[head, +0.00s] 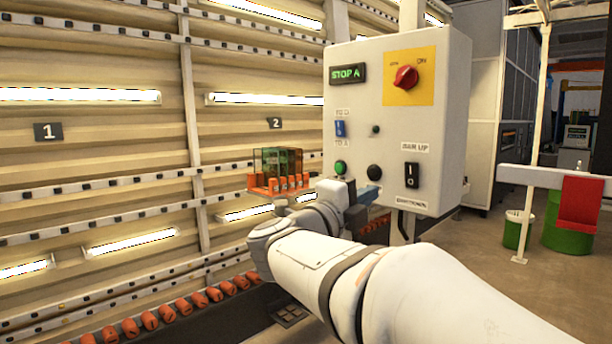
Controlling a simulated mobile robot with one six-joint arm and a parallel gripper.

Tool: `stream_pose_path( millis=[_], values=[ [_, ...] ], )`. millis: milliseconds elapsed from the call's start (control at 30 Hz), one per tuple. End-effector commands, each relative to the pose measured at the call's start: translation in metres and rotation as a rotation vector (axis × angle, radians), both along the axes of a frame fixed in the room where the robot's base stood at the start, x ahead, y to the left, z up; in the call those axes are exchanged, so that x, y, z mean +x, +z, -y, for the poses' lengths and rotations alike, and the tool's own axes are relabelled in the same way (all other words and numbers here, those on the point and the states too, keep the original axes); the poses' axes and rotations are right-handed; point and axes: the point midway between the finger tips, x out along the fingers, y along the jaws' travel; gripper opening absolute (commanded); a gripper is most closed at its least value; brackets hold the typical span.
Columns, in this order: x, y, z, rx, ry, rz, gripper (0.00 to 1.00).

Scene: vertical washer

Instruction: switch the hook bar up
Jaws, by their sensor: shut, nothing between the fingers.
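A light grey control box (455,120) stands right of centre. On its lower right is a black rocker switch (412,175) marked I and O, under a small label that seems to read "BAR UP" (414,147). My gripper (372,194) is at the lower left of the box front, left of and a little below the rocker switch, apart from it. Its fingers look dark and bluish and are shut, with nothing seen in them. A black round button (375,172) is just above the fingers. Whether the fingers touch the box cannot be told.
The box also has a red knob (405,77), a blue switch (340,128), a green button (341,167) and a display reading "STOP A" (347,73). Lit ribbed walls fill the left. Orange parts (180,310) line a dark strip below. Open floor (500,265) lies right.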

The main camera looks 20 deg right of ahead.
Motion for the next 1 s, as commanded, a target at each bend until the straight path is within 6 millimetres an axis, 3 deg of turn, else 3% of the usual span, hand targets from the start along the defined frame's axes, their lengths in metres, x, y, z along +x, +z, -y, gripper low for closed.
stream_pose_path(
  millis=[167,700,1000],
  values=[
    [0.007,0.005,0.017,-0.002,-0.004,-0.002,0.0],
    [0.045,0.024,0.112,0.0,-0.003,-0.003,0.0],
    [0.052,0.024,0.127,0.0,-0.001,-0.001,0.0]
  ],
)
